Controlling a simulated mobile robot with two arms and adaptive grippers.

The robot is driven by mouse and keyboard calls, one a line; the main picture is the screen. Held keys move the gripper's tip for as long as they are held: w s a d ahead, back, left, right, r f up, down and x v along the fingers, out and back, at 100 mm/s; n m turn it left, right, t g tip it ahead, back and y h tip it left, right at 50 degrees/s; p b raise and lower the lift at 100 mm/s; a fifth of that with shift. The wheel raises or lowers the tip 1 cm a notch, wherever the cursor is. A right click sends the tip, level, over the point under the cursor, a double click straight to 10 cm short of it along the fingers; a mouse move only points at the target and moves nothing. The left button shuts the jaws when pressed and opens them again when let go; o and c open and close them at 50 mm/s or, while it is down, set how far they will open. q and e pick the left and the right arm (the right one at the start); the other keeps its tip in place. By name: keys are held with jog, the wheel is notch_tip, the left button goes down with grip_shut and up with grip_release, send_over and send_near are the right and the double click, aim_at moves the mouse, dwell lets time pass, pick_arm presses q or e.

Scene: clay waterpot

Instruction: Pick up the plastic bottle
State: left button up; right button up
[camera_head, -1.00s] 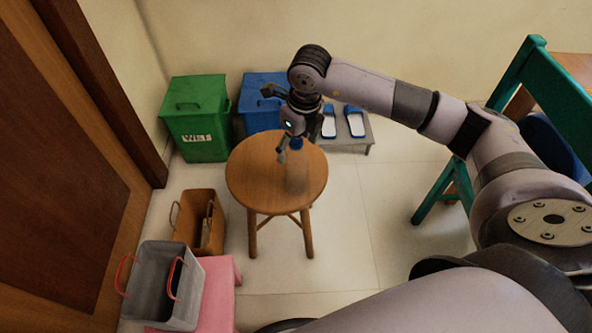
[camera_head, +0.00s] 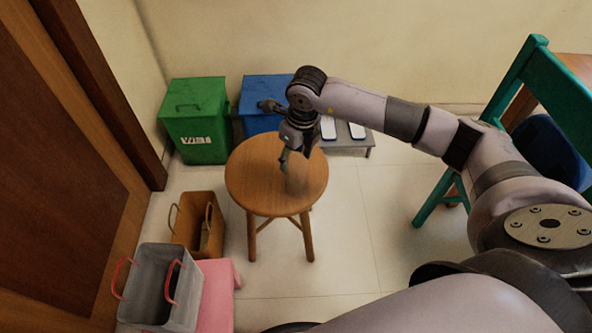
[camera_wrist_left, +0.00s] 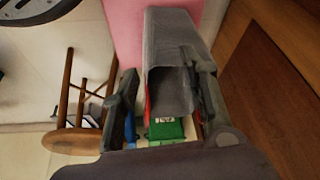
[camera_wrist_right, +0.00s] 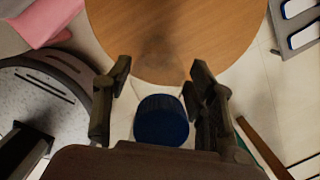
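The plastic bottle (camera_head: 297,183) is clear and stands on the round wooden stool (camera_head: 250,185). In the head view its upper part is hidden by my right gripper (camera_head: 294,163), which points down over it. In the right wrist view the bottle's blue cap (camera_wrist_right: 161,122) shows between the two spread fingers of the right gripper (camera_wrist_right: 160,88), with a gap on each side. The clear body is faint against the stool top. My left gripper (camera_wrist_left: 162,95) is open and empty in the left wrist view and is not in the head view.
A green bin (camera_head: 195,120) and a blue bin (camera_head: 258,98) stand behind the stool. Slippers (camera_head: 357,131) lie on a low rack. A brown basket (camera_head: 185,226) and a grey basket (camera_head: 150,290) on a pink stool (camera_head: 218,292) are at left. A green chair (camera_head: 500,90) stands right.

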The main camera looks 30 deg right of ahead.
jog(key=c, duration=0.5)
jog(key=shift+c, duration=0.2)
